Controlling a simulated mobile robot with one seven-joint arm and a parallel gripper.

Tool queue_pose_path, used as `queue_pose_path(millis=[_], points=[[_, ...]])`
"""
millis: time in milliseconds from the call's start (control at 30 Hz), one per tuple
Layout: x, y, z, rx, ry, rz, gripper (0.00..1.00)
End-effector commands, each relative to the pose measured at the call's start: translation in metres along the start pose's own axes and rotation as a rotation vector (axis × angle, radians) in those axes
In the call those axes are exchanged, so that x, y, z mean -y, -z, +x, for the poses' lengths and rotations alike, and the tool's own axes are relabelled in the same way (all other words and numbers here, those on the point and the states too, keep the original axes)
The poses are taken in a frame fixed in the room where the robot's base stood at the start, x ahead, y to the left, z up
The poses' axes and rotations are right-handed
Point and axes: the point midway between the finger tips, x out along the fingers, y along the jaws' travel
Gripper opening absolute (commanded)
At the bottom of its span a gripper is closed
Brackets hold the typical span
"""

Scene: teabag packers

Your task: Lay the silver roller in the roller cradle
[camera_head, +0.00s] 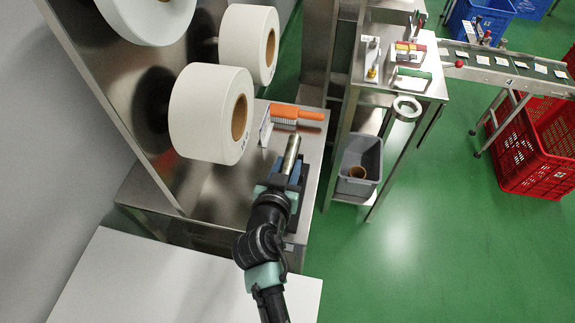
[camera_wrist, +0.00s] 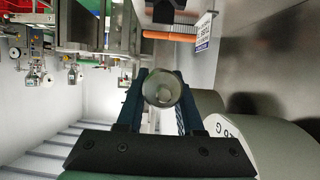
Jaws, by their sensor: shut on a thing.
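The silver roller (camera_head: 292,152) shows in the head view as a shiny metal cylinder extending beyond my gripper (camera_head: 284,168). In the wrist view, the round end of the roller (camera_wrist: 163,88) faces the camera between the two dark blue fingers of my gripper (camera_wrist: 160,105). The gripper is shut on the roller, over the steel bench (camera_head: 312,150). I cannot clearly make out the roller cradle. A dark block (camera_wrist: 172,12) at the top of the wrist view may be part of it. My arm hides part of the bench below.
Large white paper rolls (camera_head: 205,115) hang on the steel panel at the left. An orange-handled brush (camera_head: 290,112) and a small white sign (camera_head: 265,128) are at the bench's back. A grey bin (camera_head: 360,160) stands to the right. The green floor is open at lower right.

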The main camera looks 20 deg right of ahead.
Motion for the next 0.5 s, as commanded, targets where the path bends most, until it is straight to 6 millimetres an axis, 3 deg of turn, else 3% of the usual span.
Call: queue_pose_path(millis=[500], points=[[0.000,-0.034,0.013,-0.002,0.000,0.000,0.00]])
